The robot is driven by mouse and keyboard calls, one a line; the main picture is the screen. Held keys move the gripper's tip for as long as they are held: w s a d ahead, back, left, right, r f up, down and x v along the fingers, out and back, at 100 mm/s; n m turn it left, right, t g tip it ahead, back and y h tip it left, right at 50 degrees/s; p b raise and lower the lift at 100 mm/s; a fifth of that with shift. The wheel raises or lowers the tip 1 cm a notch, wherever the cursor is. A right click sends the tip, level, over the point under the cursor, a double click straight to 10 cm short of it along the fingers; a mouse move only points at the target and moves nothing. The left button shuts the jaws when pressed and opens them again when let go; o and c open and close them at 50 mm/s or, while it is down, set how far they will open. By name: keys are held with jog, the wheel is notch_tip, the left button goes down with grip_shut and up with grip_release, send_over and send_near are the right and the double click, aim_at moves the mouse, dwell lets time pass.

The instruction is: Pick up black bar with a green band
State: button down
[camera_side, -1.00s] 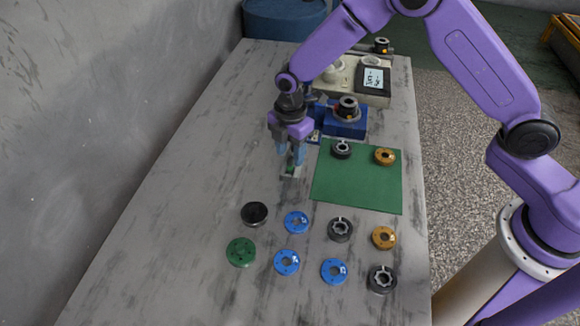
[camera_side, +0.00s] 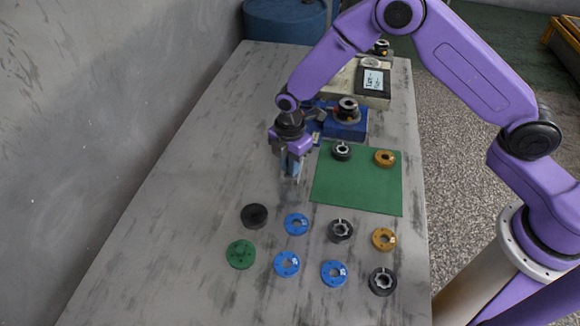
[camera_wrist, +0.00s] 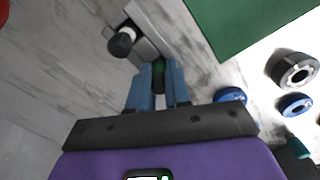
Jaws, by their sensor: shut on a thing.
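My gripper (camera_side: 294,172) is low over the grey table, just left of the green mat. In the wrist view its blue fingers (camera_wrist: 159,82) are closed around a dark piece with a green tint, the black bar with a green band (camera_wrist: 159,68). Only its upper part shows between the fingers. In the side view the fingers hide the bar. Whether the bar is clear of its support cannot be told.
A grey block (camera_wrist: 152,27) with a black-ended pin (camera_wrist: 121,43) is close beside the fingers. The green mat (camera_side: 357,190) holds two rings. Several blue, black, green and orange discs lie in front. A blue fixture (camera_side: 345,125) stands behind.

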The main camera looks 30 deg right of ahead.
jog(key=shift+r, duration=0.5)
notch_tip(320, 180, up, 2)
jog(key=s+d+r, duration=0.6)
jog(key=s+r, duration=0.4)
jog(key=s, duration=0.2)
jog(key=shift+s, duration=0.35)
jog(key=shift+r, duration=0.15)
jog(key=shift+r, duration=1.5)
jog(key=shift+w, duration=0.15)
